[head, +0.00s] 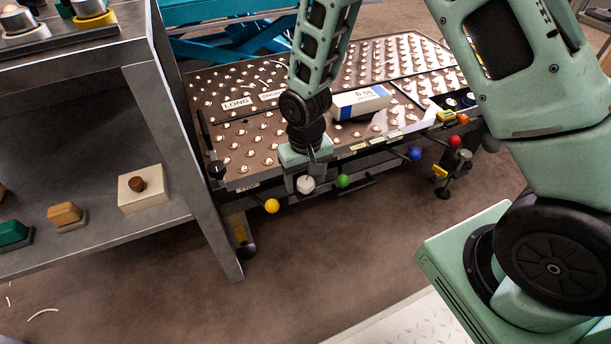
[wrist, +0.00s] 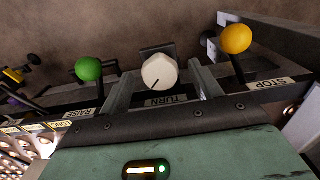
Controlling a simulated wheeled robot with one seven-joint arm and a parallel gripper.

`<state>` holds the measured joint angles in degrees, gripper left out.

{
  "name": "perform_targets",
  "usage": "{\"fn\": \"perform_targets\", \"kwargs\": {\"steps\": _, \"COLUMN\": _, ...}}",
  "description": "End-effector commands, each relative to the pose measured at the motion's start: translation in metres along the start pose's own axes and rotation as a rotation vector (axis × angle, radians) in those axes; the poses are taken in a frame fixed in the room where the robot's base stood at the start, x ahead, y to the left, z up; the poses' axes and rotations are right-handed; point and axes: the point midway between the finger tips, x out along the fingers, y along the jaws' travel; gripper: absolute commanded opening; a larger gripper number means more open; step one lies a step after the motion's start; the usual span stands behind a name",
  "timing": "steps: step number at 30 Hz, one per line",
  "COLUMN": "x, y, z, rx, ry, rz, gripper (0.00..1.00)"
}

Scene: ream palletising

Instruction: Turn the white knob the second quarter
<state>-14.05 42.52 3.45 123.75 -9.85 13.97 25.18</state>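The white knob (head: 306,184) is on the front edge of the ball-topped table. In the wrist view the knob (wrist: 160,71) shows a dark pointer line towards its lower left, above a label reading TURN (wrist: 167,101). My gripper (wrist: 163,84) is open, with one finger on each side of the knob in the picture and a visible gap on both sides. I cannot tell how deep the fingertips reach relative to the knob. In the head view my gripper (head: 309,164) is just above the knob.
A green ball lever (wrist: 88,69) by RAISE and a yellow ball lever (wrist: 236,39) by STOP flank the knob. Blue (head: 416,153) and red (head: 455,141) balls are farther right. A white-and-blue ream (head: 361,102) lies on the ball table (head: 232,150). A grey shelf (head: 165,120) stands left.

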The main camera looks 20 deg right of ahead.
Motion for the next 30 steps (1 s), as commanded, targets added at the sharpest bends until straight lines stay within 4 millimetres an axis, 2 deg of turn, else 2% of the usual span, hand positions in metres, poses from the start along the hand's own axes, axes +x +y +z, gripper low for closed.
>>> {"fn": "perform_targets", "kwargs": {"steps": 7, "x": -0.001, "y": 0.000, "z": 0.000, "rx": 0.001, "ry": 0.000, "rz": 0.000, "gripper": 0.63}}
{"fn": "perform_targets", "kwargs": {"steps": 11, "x": -0.010, "y": 0.000, "z": 0.000, "rx": 0.001, "ry": 0.001, "rz": -0.001, "gripper": 0.63}}
{"fn": "perform_targets", "kwargs": {"steps": 14, "x": -0.027, "y": 0.000, "z": -0.001, "rx": 0.001, "ry": 0.002, "rz": 0.000, "gripper": 0.63}}
{"fn": "perform_targets", "kwargs": {"steps": 24, "x": -0.107, "y": 0.000, "z": -0.001, "rx": 0.001, "ry": 0.004, "rz": -0.001, "gripper": 0.63}}
{"fn": "perform_targets", "kwargs": {"steps": 30, "x": -0.148, "y": 0.000, "z": -0.001, "rx": 0.002, "ry": 0.003, "rz": -0.001, "gripper": 0.63}}
